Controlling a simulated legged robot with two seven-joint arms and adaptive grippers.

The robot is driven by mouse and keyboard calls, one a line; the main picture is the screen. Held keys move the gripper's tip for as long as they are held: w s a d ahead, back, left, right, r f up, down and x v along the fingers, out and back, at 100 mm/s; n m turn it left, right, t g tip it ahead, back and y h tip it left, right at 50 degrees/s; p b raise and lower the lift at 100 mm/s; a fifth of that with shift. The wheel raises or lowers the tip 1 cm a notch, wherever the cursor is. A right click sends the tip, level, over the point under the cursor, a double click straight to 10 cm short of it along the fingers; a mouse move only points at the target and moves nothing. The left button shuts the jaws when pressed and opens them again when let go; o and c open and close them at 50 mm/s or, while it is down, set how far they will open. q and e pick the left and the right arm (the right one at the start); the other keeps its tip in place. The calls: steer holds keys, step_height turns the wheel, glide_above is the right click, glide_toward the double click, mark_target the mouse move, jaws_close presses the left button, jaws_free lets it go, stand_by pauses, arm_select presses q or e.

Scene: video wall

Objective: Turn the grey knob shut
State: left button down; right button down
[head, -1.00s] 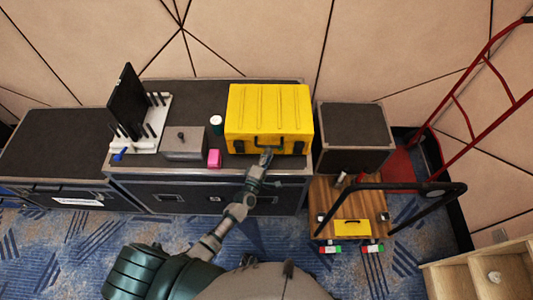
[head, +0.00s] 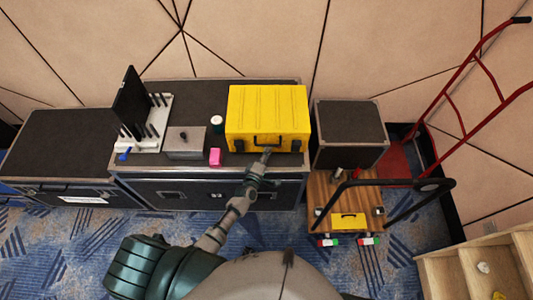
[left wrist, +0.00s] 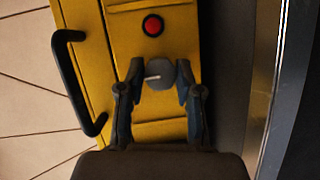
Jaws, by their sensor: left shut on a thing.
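The grey knob (left wrist: 162,73) is round with a short white mark. It sits on the front face of the yellow case (head: 267,108), which also shows in the left wrist view (left wrist: 120,20). My left gripper (left wrist: 160,85) is shut on the knob, one finger on each side. In the head view the left gripper (head: 267,153) meets the lower front of the case and hides the knob. A red button (left wrist: 153,25) and a black handle (left wrist: 72,85) are on the case near the knob. My right gripper is not in view.
A dark box (head: 350,125) and a wooden cart (head: 325,190) are at right.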

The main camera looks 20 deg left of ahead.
arm_select(q)
steer(key=shift+s+d+f, duration=0.1)
steer(key=shift+s+f, duration=0.1)
steer(key=shift+f, duration=0.2)
steer(key=c, duration=0.8)
jaws_free()
steer(key=shift+w+r, duration=0.1)
steer(key=shift+w, duration=0.05)
steer(key=s, duration=0.4)
steer(key=s+a, duration=0.1)
steer(key=s, duration=0.3)
steer(key=s+r, duration=0.1)
steer(key=s, duration=0.2)
steer(key=shift+s+a+r, duration=0.1)
steer(key=shift+s+a, duration=0.1)
steer(key=shift+s, duration=0.2)
